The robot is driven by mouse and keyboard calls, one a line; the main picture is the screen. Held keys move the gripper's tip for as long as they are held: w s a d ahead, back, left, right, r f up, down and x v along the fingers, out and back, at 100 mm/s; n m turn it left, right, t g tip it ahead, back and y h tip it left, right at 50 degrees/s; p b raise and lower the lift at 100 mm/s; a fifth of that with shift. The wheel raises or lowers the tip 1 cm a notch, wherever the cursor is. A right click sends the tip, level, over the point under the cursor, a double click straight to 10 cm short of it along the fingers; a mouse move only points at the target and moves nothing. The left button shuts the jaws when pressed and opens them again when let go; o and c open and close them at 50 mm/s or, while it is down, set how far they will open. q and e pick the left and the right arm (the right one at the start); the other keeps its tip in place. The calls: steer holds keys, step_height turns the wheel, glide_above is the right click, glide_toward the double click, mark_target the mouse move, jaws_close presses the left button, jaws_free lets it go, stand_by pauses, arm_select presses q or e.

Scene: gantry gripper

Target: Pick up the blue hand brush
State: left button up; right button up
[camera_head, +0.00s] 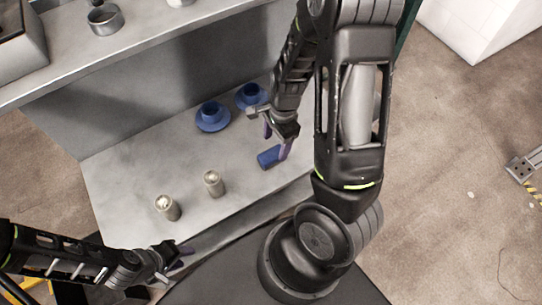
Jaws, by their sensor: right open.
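A small blue object (268,158), which looks like the blue hand brush, lies on the grey metal shelf near its front edge. It is partly hidden by my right gripper, so I cannot make out bristles or a handle. My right gripper (276,142) is open just above and beside it, with one purple finger at the brush's right end. I cannot tell whether that finger touches it. My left gripper (182,257) is at the lower left by the shelf's front edge, away from the brush, with its fingers apart and empty.
An upper shelf (140,41) overhangs the back and holds a metal pot (104,19). The shelf's left part is clear.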

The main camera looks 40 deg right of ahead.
mark_target(272, 154)
steer(key=shift+a+f, duration=0.1)
steer(key=shift+f, duration=0.8)
steer(key=f+b, duration=0.1)
steer(key=f, duration=0.2)
steer(key=f+b, duration=0.1)
steer(key=shift+w+a+f+b, duration=0.25)
steer(key=shift+w+f+b, duration=0.05)
steer(key=shift+f+b, duration=0.1)
steer(key=shift+f, duration=0.2)
steer(key=shift+f, duration=0.25)
steer(key=shift+c, duration=0.5)
jaws_close()
